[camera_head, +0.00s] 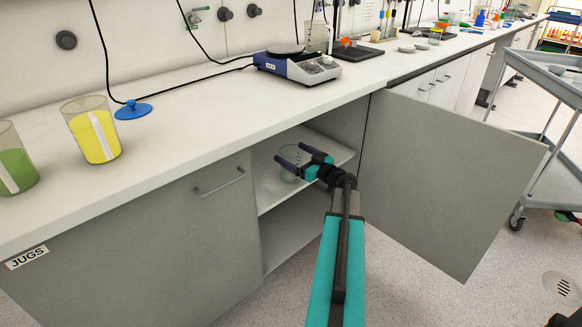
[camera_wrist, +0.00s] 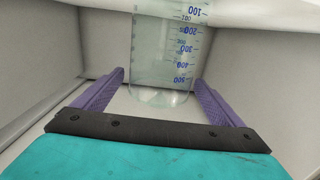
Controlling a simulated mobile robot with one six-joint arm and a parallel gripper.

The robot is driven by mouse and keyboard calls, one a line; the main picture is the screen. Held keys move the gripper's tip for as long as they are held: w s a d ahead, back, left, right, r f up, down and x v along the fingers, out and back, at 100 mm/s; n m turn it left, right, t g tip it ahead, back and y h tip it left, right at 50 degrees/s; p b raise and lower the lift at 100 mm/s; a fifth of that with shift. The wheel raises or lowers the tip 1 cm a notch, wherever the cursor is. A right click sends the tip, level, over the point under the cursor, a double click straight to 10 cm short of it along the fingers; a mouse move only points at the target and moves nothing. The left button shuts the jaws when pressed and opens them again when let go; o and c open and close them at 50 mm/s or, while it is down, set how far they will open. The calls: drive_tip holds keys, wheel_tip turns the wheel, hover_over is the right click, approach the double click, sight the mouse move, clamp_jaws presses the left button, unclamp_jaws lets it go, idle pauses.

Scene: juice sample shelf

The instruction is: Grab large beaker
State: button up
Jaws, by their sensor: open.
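The large beaker is a clear glass beaker (camera_head: 291,163) with a blue graduated scale. It stands on the upper shelf (camera_head: 268,194) inside the open cabinet under the bench. In the wrist view the beaker (camera_wrist: 168,60) is just ahead, its base near the fingertips and its scale reading upside down. My gripper (camera_head: 295,164) reaches into the cabinet. Its two purple fingers are open, one on each side of the beaker's near end in the wrist view (camera_wrist: 160,82). Gaps show between the fingers and the glass. In the head view a finger partly hides the beaker.
The open cabinet door (camera_head: 445,180) stands right of my arm. The benchtop (camera_head: 200,105) is above, with a hotplate (camera_head: 297,65), a yellow-filled beaker (camera_head: 92,130) and a green-filled one (camera_head: 15,162). A metal cart (camera_head: 552,85) stands at the right. The lower cabinet space looks empty.

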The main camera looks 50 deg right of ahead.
sight(284, 148)
drive_tip(key=shift+w+d+r, duration=0.1)
drive_tip(key=shift+w+d, duration=0.05)
drive_tip(key=shift+w, duration=2.05)
drive_tip(key=shift+c, duration=0.2)
drive_tip(key=c, duration=1.5)
drive_tip(key=shift+r, duration=0.1)
drive_tip(key=shift+c, duration=0.2)
drive_tip(key=s+d+r, duration=0.2)
drive_tip(key=s+d, duration=0.2)
drive_tip(key=s, duration=0.3)
drive_tip(key=s+d+r+p, duration=0.1)
drive_tip(key=s+d+r, duration=0.2)
drive_tip(key=s, duration=0.3)
drive_tip(key=shift+s+d, duration=0.4)
drive_tip(key=shift+d, duration=0.3)
